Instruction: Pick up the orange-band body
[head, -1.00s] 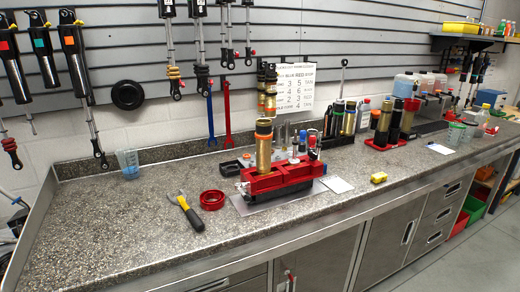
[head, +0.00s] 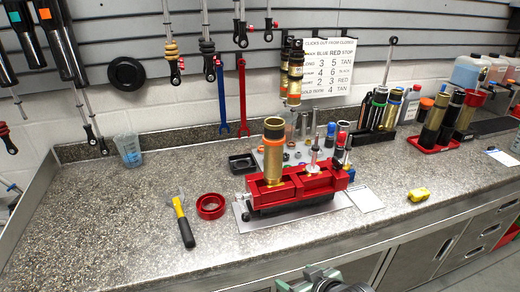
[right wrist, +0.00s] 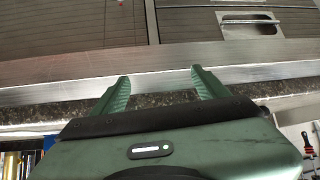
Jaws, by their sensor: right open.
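A gold cylindrical body (head: 273,155) with an orange band near its top stands upright in the red fixture (head: 310,182) on the bench. My right gripper (head: 325,276) is at the bottom edge of the head view, in front of the bench and well apart from the body; only part of it shows there. In the right wrist view the two green fingers of my right gripper (right wrist: 161,82) are spread with nothing between them, facing the bench's front edge and cabinet fronts. The body is not seen in that view. My left gripper is not in view.
A yellow-handled tool (head: 183,222) and a red ring (head: 210,206) lie left of the fixture. More bodies stand in a black rack (head: 372,136) and red tray (head: 434,146). The bench's front left is clear.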

